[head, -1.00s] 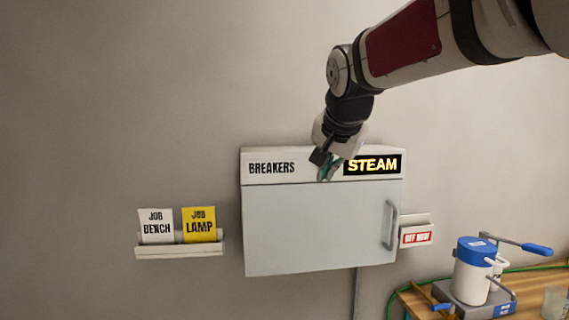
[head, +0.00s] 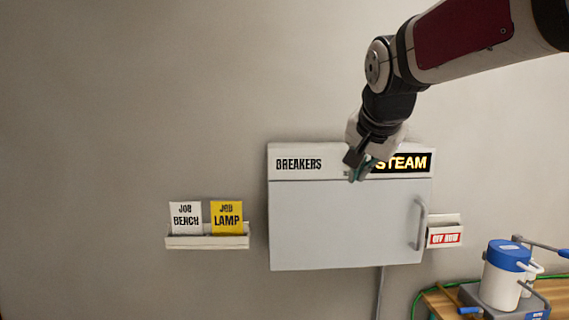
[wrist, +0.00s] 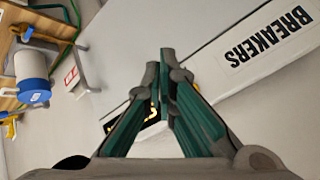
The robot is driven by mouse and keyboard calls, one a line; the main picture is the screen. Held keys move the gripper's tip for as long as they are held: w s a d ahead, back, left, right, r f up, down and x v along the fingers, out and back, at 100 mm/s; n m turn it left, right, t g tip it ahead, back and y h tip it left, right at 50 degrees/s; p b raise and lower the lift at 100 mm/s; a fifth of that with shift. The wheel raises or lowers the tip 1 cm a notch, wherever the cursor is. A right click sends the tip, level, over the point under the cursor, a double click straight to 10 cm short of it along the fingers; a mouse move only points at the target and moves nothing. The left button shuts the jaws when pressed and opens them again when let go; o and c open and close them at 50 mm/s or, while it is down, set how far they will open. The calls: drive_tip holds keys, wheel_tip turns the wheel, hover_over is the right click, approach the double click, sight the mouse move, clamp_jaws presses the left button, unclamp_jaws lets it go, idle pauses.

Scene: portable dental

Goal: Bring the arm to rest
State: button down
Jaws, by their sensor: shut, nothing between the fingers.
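My gripper (head: 358,172) hangs from my raised arm in front of the top strip of a grey breaker cabinet (head: 345,225). It covers the left part of the lit STEAM sign (head: 408,163). In the wrist view my gripper's green-lined fingers (wrist: 168,75) lie close together at the tips with nothing between them. The BREAKERS label (wrist: 268,35) shows at the upper right there. The cabinet door is closed, with its handle (head: 418,224) on the right side.
A wall holder (head: 207,242) with a white JOB BENCH card and a yellow JOB LAMP card is left of the cabinet. An OFF NOW card (head: 445,238) sits in a holder at its right. A blue-lidded white device (head: 503,277) stands on a wooden bench (head: 440,304) at lower right.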

drive_tip(key=s+f+n+g, duration=0.1)
drive_tip(key=s+f+n, duration=0.2)
drive_tip(key=s+f, duration=0.3)
drive_tip(key=s+f+n+g, duration=0.1)
drive_tip(key=s+f, duration=0.4)
drive_tip(key=s, duration=0.9)
drive_tip(key=s+d+f+n+g+y, duration=0.1)
drive_tip(key=s+f+n, duration=0.3)
drive_tip(key=s, duration=0.6)
wheel_tip(320, 180, down, 3)
drive_tip(key=shift+r+n+g, duration=0.15)
drive_tip(key=shift+n+g, duration=0.15)
drive_tip(key=shift+g, duration=0.3)
drive_tip(key=shift+d, duration=0.15)
